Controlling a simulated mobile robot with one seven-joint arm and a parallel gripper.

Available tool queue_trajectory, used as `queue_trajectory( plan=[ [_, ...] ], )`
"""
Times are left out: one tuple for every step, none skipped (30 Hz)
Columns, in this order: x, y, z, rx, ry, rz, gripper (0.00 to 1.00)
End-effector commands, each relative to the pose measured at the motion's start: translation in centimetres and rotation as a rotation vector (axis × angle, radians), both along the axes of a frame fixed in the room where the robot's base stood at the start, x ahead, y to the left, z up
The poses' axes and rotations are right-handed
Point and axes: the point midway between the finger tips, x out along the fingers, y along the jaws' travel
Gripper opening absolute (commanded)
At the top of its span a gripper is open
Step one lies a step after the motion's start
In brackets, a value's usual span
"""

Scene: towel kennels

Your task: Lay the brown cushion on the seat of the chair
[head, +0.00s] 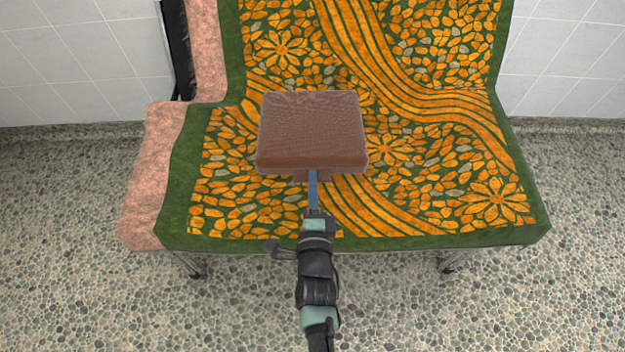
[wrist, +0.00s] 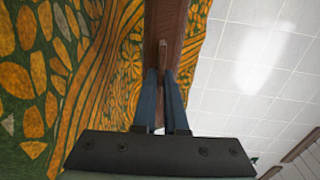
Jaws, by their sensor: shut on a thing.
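The brown cushion (head: 312,130) is square and thick, and lies roughly flat over the left-middle of the chair's seat in the head view. My gripper (head: 312,177) is shut on the near edge of the cushion, at a small brown tab. In the wrist view the cushion (wrist: 170,22) shows edge-on, with my blue fingers (wrist: 165,75) closed on its tab. The chair (head: 145,215) is pinkish and wide, its seat and back mostly covered by a patterned cloth. I cannot tell whether the cushion touches the seat or hovers just above it.
A green and orange towel (head: 450,210) drapes the chair's seat and back, leaving the left side bare. The seat is otherwise empty, with free room right of the cushion. White tiled wall (head: 85,50) stands behind; the pebbled floor (head: 70,290) is clear.

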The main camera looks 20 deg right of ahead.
Motion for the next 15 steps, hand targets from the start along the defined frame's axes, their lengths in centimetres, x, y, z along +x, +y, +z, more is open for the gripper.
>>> queue_trajectory(
  plan=[
    [0.0,0.0,-1.1,-0.002,-0.003,0.0,0.0],
    [-0.1,0.0,-1.5,-0.002,-0.003,0.0,0.0],
    [-0.1,0.0,-1.9,-0.002,-0.004,0.0,0.0],
    [-0.2,0.1,-2.3,-0.002,-0.004,-0.001,0.0],
    [-0.2,0.1,-2.7,-0.002,-0.004,-0.001,0.0],
    [-0.3,0.1,-3.1,-0.002,-0.004,-0.001,0.0],
    [-0.3,0.1,-3.5,-0.002,-0.004,-0.001,0.0],
    [-0.3,0.1,-3.8,-0.001,-0.004,-0.001,0.0],
    [-0.4,0.1,-4.3,-0.001,-0.004,-0.001,0.0],
    [-0.4,0.1,-4.7,-0.001,-0.004,0.0,0.0],
    [-0.5,0.1,-5.1,-0.001,-0.004,0.0,0.0],
    [-0.5,0.2,-5.6,-0.001,-0.004,0.0,0.0],
    [-0.6,0.2,-6.0,-0.001,-0.004,0.0,0.0],
    [-0.6,0.2,-6.3,-0.001,-0.004,0.0,0.0],
    [-0.6,0.2,-6.8,-0.001,-0.004,0.0,0.0]
  ],
)
